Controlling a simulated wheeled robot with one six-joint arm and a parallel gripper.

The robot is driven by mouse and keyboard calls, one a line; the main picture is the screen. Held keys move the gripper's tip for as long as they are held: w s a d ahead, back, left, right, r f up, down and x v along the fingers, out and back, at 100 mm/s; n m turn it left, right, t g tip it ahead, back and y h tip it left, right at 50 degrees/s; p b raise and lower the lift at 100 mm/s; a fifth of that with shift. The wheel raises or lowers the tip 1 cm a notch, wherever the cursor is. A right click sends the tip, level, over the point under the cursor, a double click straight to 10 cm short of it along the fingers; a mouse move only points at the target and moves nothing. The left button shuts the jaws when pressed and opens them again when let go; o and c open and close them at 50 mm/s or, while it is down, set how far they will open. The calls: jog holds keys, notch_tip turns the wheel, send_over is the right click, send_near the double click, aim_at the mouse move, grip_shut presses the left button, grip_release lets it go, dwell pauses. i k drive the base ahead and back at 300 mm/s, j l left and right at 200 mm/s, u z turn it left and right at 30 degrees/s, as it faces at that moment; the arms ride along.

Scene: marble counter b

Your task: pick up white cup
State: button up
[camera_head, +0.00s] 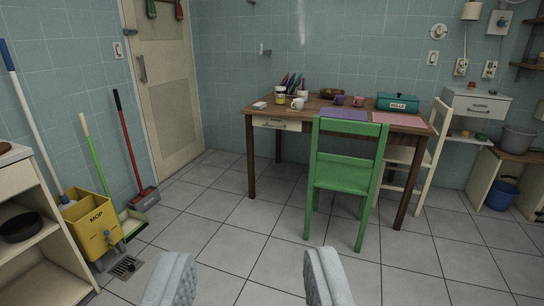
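A small white cup (298,103) stands on the left part of the wooden table (262,108), across the room. Its handle seems to point left. My gripper (250,282) shows at the bottom of the view, with its two pale fingers spread wide apart. It is open and empty, far in front of the table and the cup. A jar (280,96) with a yellow label stands just left of the cup. Another white holder (302,94) with coloured items stands behind it.
A green chair (345,170) stands before the table's middle, a cream chair (428,160) at its right end. Purple cup (339,100), pink cup (358,101) and teal box (398,102) share the tabletop. A yellow mop bucket (95,228) stands left. The tiled floor between is clear.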

aim_at(298, 103)
jog(key=i, duration=1.2)
jog(key=i+j+z, duration=0.1)
jog(key=i, duration=1.15)
jog(key=i+j, duration=0.15)
jog(key=i, duration=1.05)
jog(key=i+j+z, duration=0.1)
jog(key=i+z, duration=0.2)
jog(key=i, duration=0.4)
